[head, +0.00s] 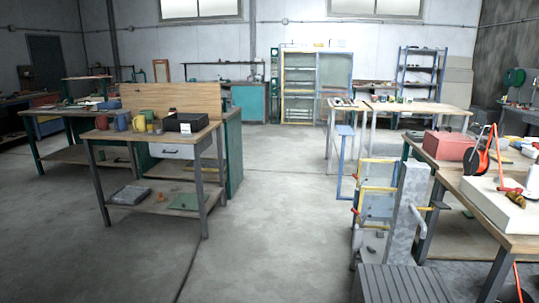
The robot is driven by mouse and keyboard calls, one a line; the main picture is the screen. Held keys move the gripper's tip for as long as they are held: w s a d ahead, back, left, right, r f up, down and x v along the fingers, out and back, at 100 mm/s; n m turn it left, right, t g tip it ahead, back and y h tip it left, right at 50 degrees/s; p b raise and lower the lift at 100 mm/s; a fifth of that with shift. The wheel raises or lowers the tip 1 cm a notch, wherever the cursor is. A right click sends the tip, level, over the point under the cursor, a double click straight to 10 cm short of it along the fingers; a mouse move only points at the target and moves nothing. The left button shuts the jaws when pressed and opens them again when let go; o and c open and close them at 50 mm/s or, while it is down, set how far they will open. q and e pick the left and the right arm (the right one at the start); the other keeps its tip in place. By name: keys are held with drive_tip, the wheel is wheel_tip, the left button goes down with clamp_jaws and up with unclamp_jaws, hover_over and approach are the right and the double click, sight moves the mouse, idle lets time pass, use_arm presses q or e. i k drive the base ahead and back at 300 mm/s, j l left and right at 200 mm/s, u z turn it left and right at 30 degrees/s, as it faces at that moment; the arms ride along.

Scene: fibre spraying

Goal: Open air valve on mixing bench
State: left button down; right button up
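Neither of my grippers is in view. I cannot tell for sure which bench is the mixing bench. A wooden-topped bench (150,137) at the left carries red, yellow and green pots (141,123) and a black box (186,122). At the right edge, another bench (521,242) carries a pale block (499,205) with small red and brass-coloured fittings (516,197). Small red parts (354,211) also show on a yellow and blue frame right of centre. No air valve can be made out with certainty at this size.
A grey post (409,205) and a dark ribbed box (401,284) stand at the front right. Shelving (317,85) and a blue rack (421,72) line the back wall. The concrete floor (275,195) between the left and right benches is clear.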

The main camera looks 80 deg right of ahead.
sight(510, 190)
drive_tip(key=z, duration=2.3)
